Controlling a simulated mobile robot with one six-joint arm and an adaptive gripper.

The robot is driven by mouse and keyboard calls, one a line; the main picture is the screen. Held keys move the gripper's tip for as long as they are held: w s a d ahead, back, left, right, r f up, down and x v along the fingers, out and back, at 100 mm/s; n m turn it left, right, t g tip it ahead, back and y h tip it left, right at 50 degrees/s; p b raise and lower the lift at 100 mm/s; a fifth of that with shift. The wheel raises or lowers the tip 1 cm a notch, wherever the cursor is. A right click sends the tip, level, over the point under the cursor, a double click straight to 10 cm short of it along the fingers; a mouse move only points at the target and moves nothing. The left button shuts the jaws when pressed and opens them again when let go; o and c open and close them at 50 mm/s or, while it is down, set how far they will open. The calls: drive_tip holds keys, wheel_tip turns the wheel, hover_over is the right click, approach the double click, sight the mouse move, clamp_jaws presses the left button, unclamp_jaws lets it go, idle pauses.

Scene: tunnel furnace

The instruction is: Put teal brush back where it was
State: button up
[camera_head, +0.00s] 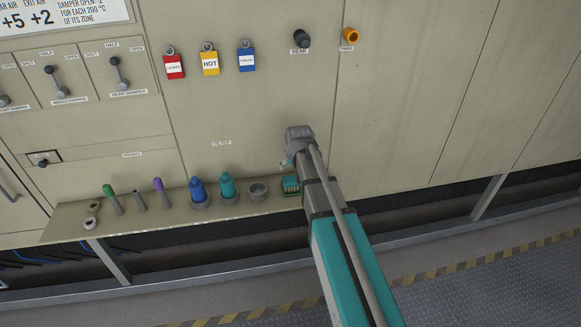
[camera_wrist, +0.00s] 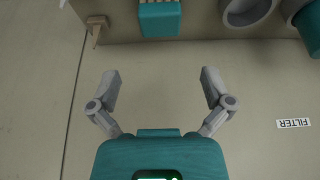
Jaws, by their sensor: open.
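A teal block with pale strips along one side, which looks like the teal brush (camera_head: 290,184), sits at the right end of the narrow shelf (camera_head: 150,218). In the wrist view the brush (camera_wrist: 159,20) shows at the top, straight beyond my fingers. My gripper (camera_wrist: 160,78) is open and empty, its two fingers spread apart, with bare panel between them. In the head view my gripper (camera_head: 288,162) is just above the brush, close to the panel, partly hidden by my arm. The fingers do not touch the brush in the wrist view.
An empty grey ring (camera_head: 257,190) is left of the brush. Further left, a teal bottle (camera_head: 228,187) and a blue bottle (camera_head: 198,190) stand in rings. A small brown peg-like piece (camera_wrist: 96,28) is beside the brush. Hanging tags (camera_head: 209,63) and knobs (camera_head: 302,38) are above.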

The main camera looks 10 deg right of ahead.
idle(0.3)
drive_tip(key=s+a+f+g, duration=0.1)
drive_tip(key=s+g, duration=0.3)
drive_tip(key=s, duration=2)
drive_tip(key=shift+s+f+g, duration=0.25)
drive_tip(key=shift+s+g, duration=0.05)
